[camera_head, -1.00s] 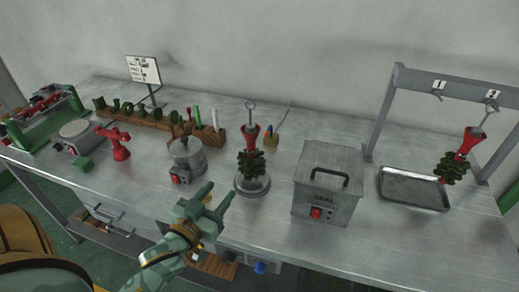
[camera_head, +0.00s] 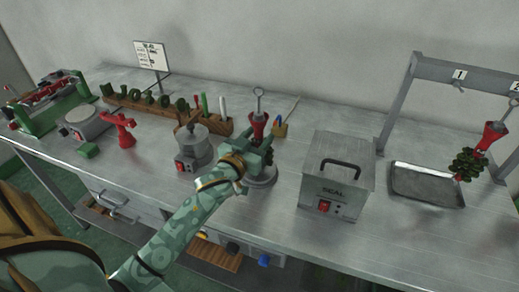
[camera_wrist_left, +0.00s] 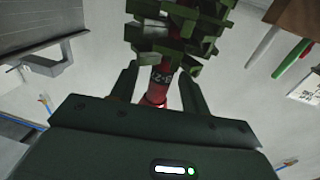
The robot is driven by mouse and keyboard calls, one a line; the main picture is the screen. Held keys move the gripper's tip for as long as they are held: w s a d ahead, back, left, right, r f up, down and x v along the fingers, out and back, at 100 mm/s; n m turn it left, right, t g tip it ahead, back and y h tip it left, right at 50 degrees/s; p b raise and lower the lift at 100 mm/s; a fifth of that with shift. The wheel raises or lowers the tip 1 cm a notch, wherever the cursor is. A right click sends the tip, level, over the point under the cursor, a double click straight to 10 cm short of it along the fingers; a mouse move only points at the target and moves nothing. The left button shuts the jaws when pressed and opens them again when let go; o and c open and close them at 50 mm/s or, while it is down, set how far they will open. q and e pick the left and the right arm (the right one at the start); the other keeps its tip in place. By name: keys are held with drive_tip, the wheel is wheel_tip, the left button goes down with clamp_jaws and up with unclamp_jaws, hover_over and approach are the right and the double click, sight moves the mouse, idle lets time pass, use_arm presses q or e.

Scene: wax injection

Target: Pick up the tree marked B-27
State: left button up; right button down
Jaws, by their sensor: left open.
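A wax tree with a red stem (camera_head: 258,122), a metal ring on top and green pieces below stands on a round grey base (camera_head: 264,181) mid-bench. My right gripper is not in view.
A grey SEAL box (camera_head: 337,178) stands right of the tree, a grey pot (camera_head: 193,147) left. A wooden rack (camera_head: 150,110) lies behind. Another red-and-green tree (camera_head: 467,164) hangs beside a metal tray (camera_head: 427,200) at right. The bench front near the box is clear.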

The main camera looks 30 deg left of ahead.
use_arm(q)
drive_tip(key=shift+w+a, duration=0.1)
drive_tip(key=shift+w, duration=0.55)
drive_tip(key=shift+s, duration=0.1)
drive_tip(key=shift+c, duration=0.4)
clamp_jaws()
drive_tip(key=shift+r, duration=0.15)
